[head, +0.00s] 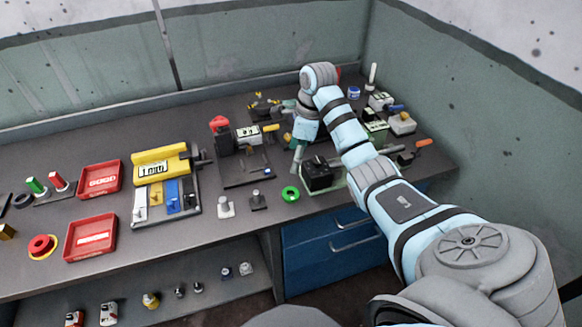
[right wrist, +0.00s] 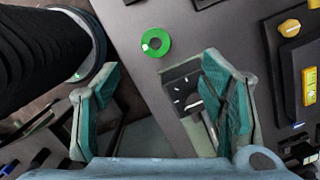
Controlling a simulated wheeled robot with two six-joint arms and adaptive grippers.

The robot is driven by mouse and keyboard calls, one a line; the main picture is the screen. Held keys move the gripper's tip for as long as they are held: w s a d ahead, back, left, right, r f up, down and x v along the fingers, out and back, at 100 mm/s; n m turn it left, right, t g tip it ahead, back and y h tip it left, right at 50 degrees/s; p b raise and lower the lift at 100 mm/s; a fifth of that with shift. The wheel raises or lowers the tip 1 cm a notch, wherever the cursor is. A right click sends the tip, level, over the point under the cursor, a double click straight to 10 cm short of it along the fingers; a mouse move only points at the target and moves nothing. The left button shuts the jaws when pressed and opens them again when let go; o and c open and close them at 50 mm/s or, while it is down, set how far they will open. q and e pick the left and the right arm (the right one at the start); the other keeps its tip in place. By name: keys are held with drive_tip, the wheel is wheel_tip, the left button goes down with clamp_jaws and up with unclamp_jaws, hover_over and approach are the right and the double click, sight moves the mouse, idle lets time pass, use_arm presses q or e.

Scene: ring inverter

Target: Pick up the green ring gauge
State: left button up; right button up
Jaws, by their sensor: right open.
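The green ring gauge (head: 285,195) lies flat near the front edge of the bench, left of a black box. In the right wrist view the ring (right wrist: 165,46) is ahead of the fingertips, with a small white mark on it. My right gripper (head: 297,150) is above the bench, behind the ring in the head view. In the right wrist view its teal fingers (right wrist: 161,72) are spread wide, with nothing held between them. The ring is apart from both fingers. My left gripper does not show.
The black box (head: 318,176) stands close right of the ring. Two small metal-topped pieces (head: 225,208) (head: 258,201) stand to its left. Red trays (head: 91,238) and a yellow-topped fixture (head: 160,158) are farther left. Blue drawers (head: 325,245) are below the bench edge.

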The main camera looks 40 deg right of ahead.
drive_tip(key=b, duration=1)
hover_over(292, 189)
drive_tip(key=s, duration=0.1)
drive_tip(key=f, duration=0.9)
drive_tip(key=shift+s+a+f, duration=0.15)
drive_tip(key=shift+a+f, duration=0.1)
drive_tip(key=shift+f, duration=0.15)
drive_tip(key=f, duration=0.2)
drive_tip(key=f+b, duration=0.1)
drive_tip(key=shift+s+a+f, duration=0.1)
drive_tip(key=shift+a+f, duration=0.15)
drive_tip(key=shift+f, duration=0.4)
drive_tip(key=c, duration=1.4)
drive_tip(key=shift+o, duration=0.2)
drive_tip(key=shift+r, duration=0.15)
